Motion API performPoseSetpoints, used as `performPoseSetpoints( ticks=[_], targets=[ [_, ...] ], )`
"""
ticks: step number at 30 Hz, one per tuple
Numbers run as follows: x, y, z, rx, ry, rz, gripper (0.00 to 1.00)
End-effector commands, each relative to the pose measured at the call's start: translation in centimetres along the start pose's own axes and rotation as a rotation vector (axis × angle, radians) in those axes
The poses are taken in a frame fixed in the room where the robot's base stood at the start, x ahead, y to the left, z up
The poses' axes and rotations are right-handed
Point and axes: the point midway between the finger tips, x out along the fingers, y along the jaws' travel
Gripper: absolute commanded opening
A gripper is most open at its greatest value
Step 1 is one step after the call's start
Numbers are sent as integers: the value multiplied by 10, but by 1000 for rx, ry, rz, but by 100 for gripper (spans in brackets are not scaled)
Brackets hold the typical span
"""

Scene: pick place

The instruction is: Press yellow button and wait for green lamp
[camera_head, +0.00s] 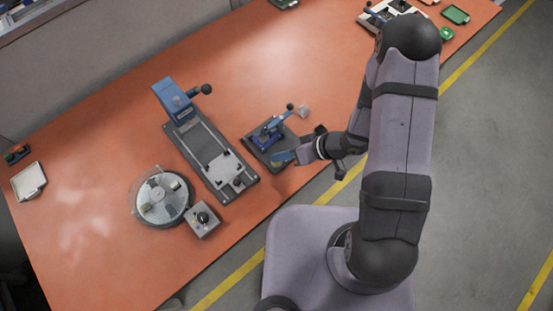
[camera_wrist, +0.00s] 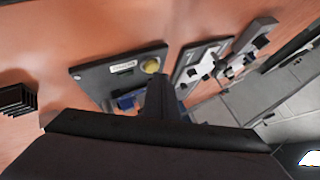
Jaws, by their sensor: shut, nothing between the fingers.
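The yellow button (camera_wrist: 152,65) is a round knob near the corner of a dark plate with a pale label in the wrist view. In the head view the dark plate (camera_head: 257,150) carries a blue clamp (camera_head: 268,132) with a black-knobbed lever. My gripper (camera_head: 290,158) is shut and empty at the plate's near edge. In the wrist view its dark fingers (camera_wrist: 156,82) end just below the button in the picture; I cannot tell if they touch it. I cannot make out a lit green lamp. A small dark box (camera_head: 17,153) at the far left shows red and green spots.
Left of the plate stands a long grey fixture (camera_head: 215,160) with a blue head. A round disc device (camera_head: 161,197) and a grey box with a black knob (camera_head: 202,219) are nearer left. Open orange table (camera_head: 90,190) lies beyond them.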

Motion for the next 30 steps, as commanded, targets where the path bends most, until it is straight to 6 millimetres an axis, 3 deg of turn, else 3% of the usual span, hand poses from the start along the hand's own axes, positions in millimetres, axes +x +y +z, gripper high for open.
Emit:
performPoseSetpoints(
  ticks=[30],
  targets=[
    [6, 4, 4, 1, 0, 0, 0]
  ],
)
